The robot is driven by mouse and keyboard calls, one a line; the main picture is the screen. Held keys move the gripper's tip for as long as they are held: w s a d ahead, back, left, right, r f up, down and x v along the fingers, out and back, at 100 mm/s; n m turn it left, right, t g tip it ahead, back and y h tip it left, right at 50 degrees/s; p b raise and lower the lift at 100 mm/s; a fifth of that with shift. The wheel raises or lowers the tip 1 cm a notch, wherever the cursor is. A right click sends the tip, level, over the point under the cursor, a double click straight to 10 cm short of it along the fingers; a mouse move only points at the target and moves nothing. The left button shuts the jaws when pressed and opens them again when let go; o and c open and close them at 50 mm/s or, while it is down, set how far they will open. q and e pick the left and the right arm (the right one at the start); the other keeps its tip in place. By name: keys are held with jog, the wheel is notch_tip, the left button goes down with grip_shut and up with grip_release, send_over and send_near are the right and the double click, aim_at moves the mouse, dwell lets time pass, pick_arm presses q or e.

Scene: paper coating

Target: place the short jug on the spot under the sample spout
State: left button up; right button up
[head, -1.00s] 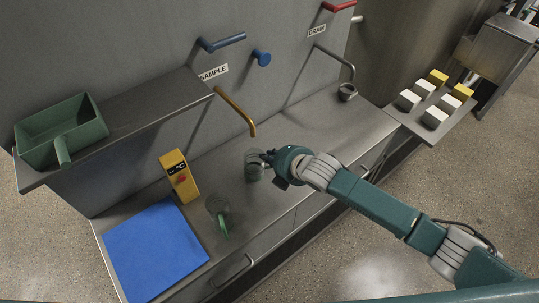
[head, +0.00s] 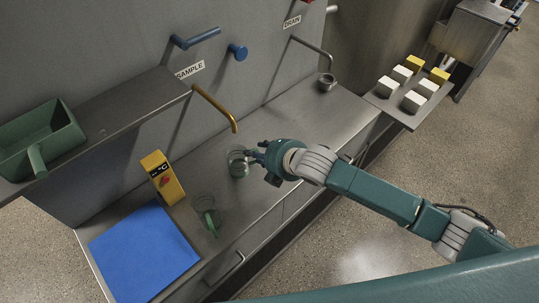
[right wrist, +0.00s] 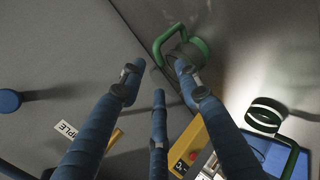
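A clear jug (head: 238,164) stands upright on the steel counter, below and close to the tip of the brass sample spout (head: 216,107). Its green rim and handle show in the right wrist view (right wrist: 172,42). My right gripper (head: 257,156) is just to its right. In the right wrist view its blue fingers (right wrist: 157,85) are spread with nothing between them, and the jug is beyond their tips. A second jug (head: 205,206) with a green handle stands nearer the blue mat; it also shows in the right wrist view (right wrist: 266,112). Their heights are hard to compare. My left gripper is not in view.
A yellow meter (head: 163,178) and a blue mat (head: 143,252) are on the counter's left. A shelf (head: 118,113) carries a green bin (head: 40,140). A small grey cup (head: 327,82) is near the drain pipe. Several blocks lie on a side shelf (head: 389,103).

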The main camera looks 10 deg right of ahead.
jog(key=v, duration=0.8)
jog(key=shift+b, duration=0.45)
jog(key=shift+s, duration=0.1)
